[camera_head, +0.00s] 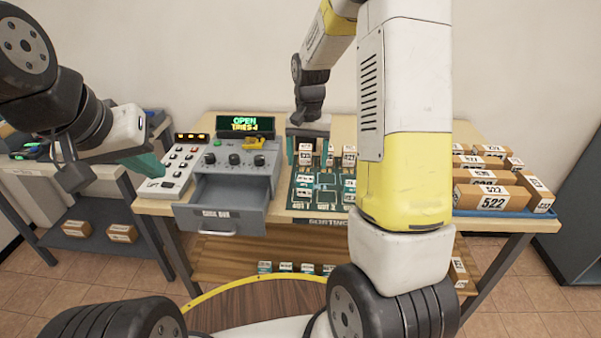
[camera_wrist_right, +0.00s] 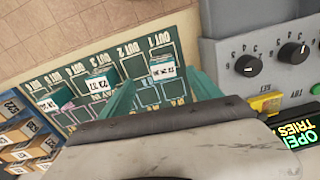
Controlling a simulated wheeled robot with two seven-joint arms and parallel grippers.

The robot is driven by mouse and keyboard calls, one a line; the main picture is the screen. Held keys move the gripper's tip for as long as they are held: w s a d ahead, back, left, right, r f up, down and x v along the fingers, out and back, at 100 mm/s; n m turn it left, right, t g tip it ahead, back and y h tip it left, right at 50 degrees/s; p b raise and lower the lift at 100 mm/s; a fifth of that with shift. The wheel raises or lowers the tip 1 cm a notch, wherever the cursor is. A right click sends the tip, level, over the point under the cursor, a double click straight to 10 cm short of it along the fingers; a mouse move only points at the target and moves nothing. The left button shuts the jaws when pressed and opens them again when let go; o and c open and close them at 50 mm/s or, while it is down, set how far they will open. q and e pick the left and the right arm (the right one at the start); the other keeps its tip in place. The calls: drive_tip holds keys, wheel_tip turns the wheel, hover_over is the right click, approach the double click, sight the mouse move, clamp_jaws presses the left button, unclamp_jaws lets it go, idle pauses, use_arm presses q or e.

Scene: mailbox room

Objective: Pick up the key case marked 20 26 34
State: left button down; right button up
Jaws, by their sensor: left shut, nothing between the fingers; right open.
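Several small key cases with white number labels stand on a green sorting board (camera_head: 296,197). In the right wrist view, one key case (camera_wrist_right: 163,67) stands at the OUT 1 row, and two others (camera_wrist_right: 103,82) (camera_wrist_right: 48,104) stand further left. Their numbers are too small to read surely, so I cannot tell which is 20 26 34. My right gripper (camera_head: 308,148) is open above the board, pointing down; in its wrist view its teal fingers (camera_wrist_right: 162,93) straddle the area of the OUT 1 case, apart from it. My left gripper (camera_head: 150,164) is shut and empty by the white keypad.
A grey box with dials has an open, empty-looking drawer (camera_head: 235,207). A display (camera_head: 245,124) reads OPEN. A white button panel (camera_head: 180,168) is at left. A blue tray (camera_head: 545,220) of numbered brown boxes is at right. More cases lie on the lower shelf (camera_head: 220,255).

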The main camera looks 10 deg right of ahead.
sight(305, 179)
drive_tip(key=shift+w+d+f, duration=0.1)
drive_tip(key=shift+w+f, duration=0.05)
drive_tip(key=shift+f, duration=0.35)
drive_tip(key=shift+w+d+f, duration=0.1)
drive_tip(key=shift+f, duration=0.35)
drive_tip(key=f, duration=0.7)
drive_tip(key=shift+w+a+f, duration=0.1)
drive_tip(key=shift+w+a, duration=0.2)
drive_tip(key=shift+w, duration=0.1)
drive_tip(key=c, duration=1.5)
drive_tip(key=shift+c, duration=0.2)
